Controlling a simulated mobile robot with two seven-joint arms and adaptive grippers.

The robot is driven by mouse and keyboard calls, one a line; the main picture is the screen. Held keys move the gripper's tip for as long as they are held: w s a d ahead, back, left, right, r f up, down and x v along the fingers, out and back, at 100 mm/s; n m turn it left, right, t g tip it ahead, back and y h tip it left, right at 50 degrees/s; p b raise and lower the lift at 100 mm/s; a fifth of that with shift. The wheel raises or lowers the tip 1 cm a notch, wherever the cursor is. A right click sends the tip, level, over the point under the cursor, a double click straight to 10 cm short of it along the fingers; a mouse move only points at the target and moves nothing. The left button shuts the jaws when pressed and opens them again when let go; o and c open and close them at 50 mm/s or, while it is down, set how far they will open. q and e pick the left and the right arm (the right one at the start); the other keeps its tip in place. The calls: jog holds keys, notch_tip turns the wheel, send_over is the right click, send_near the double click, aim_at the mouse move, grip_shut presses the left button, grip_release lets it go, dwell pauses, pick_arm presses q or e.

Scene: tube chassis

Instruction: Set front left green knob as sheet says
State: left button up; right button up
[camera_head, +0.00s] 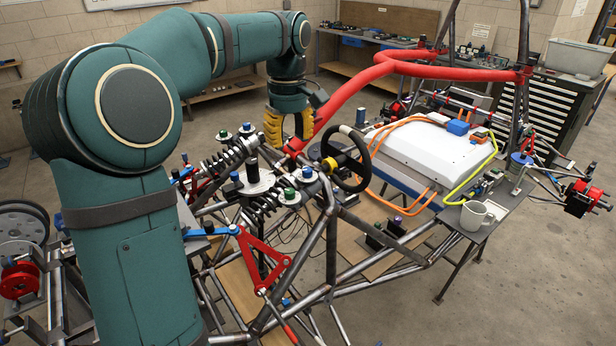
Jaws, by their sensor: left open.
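One green knob (290,193) sits on a pale round disc atop the near coil-spring damper. Another green knob (246,127) sits on the far side of the same suspension. Blue knobs (307,170) stand beside them on similar discs. I cannot make out the knobs' settings. My left gripper (288,138) has yellow fingers and points down. It is open and seems empty, above and behind the near green knob and apart from it, close to the red tube in the picture. No readable instruction sheet shows. My right gripper is out of view.
The black steering wheel (345,160) is just right of the near knobs. Red tubes (350,85) and grey chassis tubes surround the suspension. A white battery box (425,150) with orange cables lies to the right. A mug (476,216) stands on a small side table.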

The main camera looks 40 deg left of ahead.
aim_at(290, 191)
pick_arm(q)
jog(key=f, duration=1.3)
jog(key=shift+s+f, duration=0.25)
jog(key=shift+s, duration=0.15)
grip_shut()
